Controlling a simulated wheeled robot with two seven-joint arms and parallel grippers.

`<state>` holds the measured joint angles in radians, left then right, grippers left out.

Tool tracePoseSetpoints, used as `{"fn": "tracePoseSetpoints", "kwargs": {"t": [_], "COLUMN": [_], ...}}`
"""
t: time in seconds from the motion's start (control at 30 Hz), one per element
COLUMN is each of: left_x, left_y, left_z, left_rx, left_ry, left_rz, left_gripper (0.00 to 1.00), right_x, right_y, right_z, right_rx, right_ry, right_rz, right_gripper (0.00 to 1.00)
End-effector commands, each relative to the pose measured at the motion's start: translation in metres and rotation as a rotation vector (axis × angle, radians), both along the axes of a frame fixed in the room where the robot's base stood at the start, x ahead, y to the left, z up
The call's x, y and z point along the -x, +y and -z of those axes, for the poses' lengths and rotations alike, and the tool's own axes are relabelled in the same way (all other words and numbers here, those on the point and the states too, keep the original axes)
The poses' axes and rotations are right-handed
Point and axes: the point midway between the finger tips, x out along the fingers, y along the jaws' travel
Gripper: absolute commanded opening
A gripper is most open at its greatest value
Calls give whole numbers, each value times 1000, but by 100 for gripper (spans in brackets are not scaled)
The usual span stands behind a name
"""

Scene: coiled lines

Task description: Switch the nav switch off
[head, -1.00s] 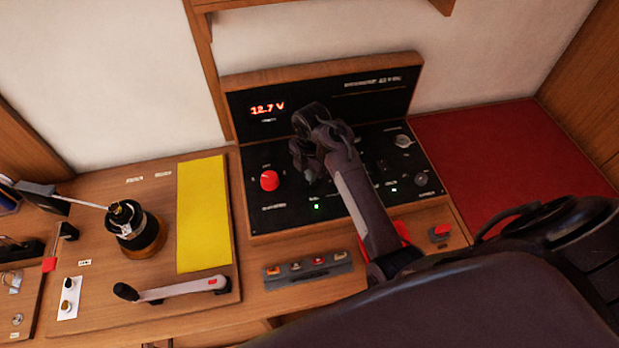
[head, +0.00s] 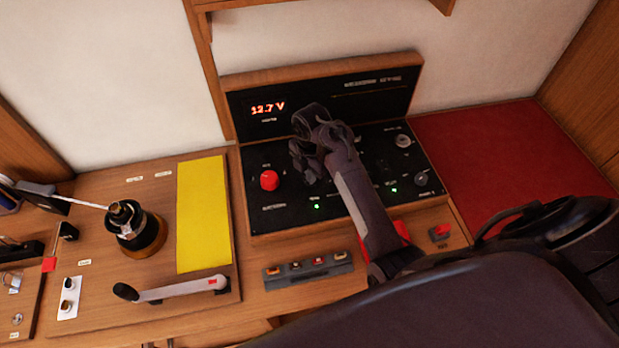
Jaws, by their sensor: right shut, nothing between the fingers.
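The black switch panel (head: 268,216) stands in a wooden frame at the middle of the head view. Its upright back shows a lit red readout (head: 268,107) of 12.7 V. My right gripper (head: 308,180) is over the middle of the panel, shut and empty, with its arm reaching in from the lower right. It hides the panel's middle, and I cannot make out the nav switch there. Two green lights are lit, one left of my arm (head: 317,206) and one right of it (head: 394,190). The labels are too small to read. My left gripper is not in view.
A red knob (head: 269,180) is on the panel's left, and grey knobs are on its right. A strip of small coloured switches (head: 308,269) lies in front. A winch (head: 135,228), a yellow sheet (head: 204,215) and a crank handle (head: 172,290) are left. A red pad (head: 500,160) is right.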

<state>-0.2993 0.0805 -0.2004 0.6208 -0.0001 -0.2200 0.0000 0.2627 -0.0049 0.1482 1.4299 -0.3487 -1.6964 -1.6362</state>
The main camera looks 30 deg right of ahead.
Motion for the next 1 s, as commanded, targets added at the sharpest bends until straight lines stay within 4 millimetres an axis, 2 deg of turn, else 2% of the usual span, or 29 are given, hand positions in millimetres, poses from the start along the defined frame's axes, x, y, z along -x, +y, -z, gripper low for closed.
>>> {"fn": "tracePoseSetpoints", "kwargs": {"t": [1.0], "left_x": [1], "left_y": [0], "left_z": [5], "left_rx": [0], "left_ry": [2], "left_rz": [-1], "left_gripper": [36], "right_x": [0], "right_y": [0], "right_z": [16], "right_rx": [0], "right_ry": [1], "right_rz": [0], "right_gripper": [0]}}
